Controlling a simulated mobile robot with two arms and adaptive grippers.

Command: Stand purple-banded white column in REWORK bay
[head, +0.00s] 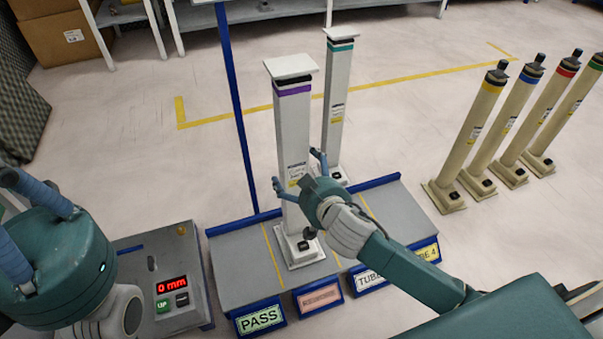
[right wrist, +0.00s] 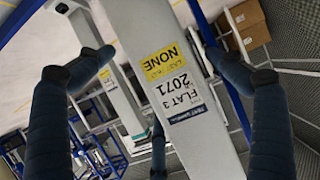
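The purple-banded white column (head: 292,130) stands upright on the grey platform (head: 235,265), its square base in the second bay from the left, above a pink sign (head: 319,298) whose text is hard to read. My right gripper (head: 298,172) is at the column's lower half, with blue fingers on either side. In the right wrist view the column (right wrist: 150,60) passes between the spread fingers, with gaps showing beside it, so the gripper looks open. My left gripper (head: 8,205) is at the left edge, fingers apart and empty.
A teal-banded white column (head: 338,100) stands just behind, close to my right gripper. Several beige columns (head: 482,115) stand at right. A green PASS sign (head: 261,317) marks the leftmost bay. A blue post (head: 236,110) rises behind the platform. A gauge (head: 172,285) reads 0 mm.

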